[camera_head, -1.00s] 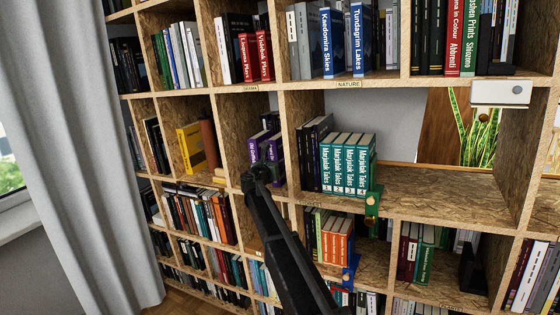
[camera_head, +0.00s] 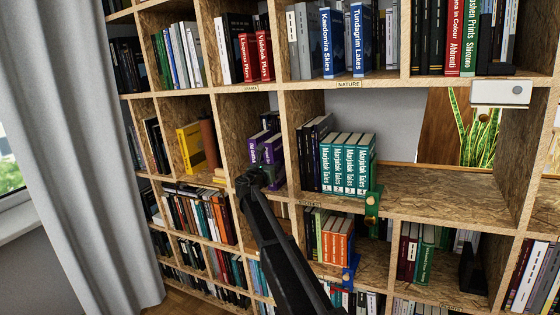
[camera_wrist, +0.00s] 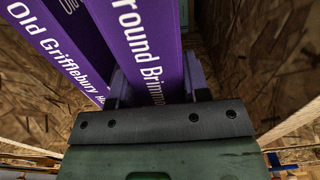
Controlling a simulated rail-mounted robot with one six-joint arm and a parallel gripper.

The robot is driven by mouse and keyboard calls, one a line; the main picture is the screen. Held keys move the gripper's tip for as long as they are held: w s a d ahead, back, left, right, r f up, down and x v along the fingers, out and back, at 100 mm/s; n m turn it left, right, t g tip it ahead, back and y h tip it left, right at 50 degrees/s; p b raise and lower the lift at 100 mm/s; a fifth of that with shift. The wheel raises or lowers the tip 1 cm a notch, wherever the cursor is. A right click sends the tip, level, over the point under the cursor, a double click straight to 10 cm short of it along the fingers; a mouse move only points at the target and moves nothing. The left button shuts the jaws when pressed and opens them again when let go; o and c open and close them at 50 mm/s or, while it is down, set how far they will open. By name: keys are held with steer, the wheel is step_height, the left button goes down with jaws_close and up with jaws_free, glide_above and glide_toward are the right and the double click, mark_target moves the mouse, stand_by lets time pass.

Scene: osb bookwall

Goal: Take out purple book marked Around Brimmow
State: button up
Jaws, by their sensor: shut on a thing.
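The purple book marked "Around Brimmow" (camera_wrist: 143,45) is in my gripper (camera_wrist: 157,84) in the wrist view, with a dark finger on each side of its spine. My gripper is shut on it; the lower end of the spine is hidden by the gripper. A second purple book, "Old Grifflebury" (camera_wrist: 65,45), stands just left of it. In the head view, the purple book (camera_head: 274,150) is the right one of the purple pair in a middle-row compartment. My gripper (camera_head: 252,177) is at the front of that compartment and partly covers the books' lower part.
The compartment's wooden right wall (camera_wrist: 285,60) is close to the book, with a narrow gap. A yellow book (camera_head: 190,148) stands to the left. A grey curtain (camera_head: 75,130) hangs at far left.

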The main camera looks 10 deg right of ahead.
steer(key=o, duration=1.1)
steer(key=shift+c, duration=0.4)
steer(key=shift+x, duration=0.95)
jaws_close()
steer(key=shift+r, duration=0.15)
steer(key=shift+r+p, duration=0.1)
steer(key=shift+p, duration=0.2)
steer(key=shift+a, duration=0.1)
